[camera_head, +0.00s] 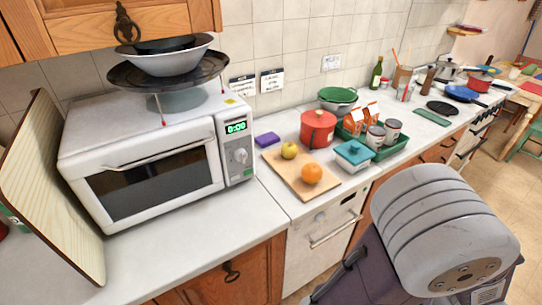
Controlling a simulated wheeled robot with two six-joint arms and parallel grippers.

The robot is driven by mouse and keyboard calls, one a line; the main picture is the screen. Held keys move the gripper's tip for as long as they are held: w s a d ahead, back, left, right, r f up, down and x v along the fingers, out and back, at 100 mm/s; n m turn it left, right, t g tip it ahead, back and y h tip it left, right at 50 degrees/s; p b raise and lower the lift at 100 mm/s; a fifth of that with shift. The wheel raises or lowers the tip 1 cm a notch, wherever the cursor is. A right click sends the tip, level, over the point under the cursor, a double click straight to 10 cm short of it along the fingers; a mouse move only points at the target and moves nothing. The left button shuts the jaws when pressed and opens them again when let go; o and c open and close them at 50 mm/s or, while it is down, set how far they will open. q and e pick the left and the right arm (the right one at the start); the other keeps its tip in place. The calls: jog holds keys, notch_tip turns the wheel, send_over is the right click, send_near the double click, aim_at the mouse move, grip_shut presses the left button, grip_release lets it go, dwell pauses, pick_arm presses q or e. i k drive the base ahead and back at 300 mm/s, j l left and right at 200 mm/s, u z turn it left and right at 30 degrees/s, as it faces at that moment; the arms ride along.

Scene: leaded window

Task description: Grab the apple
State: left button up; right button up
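A yellow-green apple (290,150) sits on a wooden cutting board (290,182) on the white counter, toward its back left corner. An orange (312,173) rests on the same board, in front and to the right of the apple. A large grey and dark arm part of mine fills the lower right of the head view, well apart from the apple. Neither gripper's fingers show in this view.
A red pot (318,128) stands just behind and right of the apple. A purple sponge (267,139) lies to its left. A white microwave (150,165) stands further left. A teal-lidded box (354,156) and a green tray (392,150) with cans are at right.

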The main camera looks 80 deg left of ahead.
aim_at(289, 150)
jog(key=u, duration=2.8)
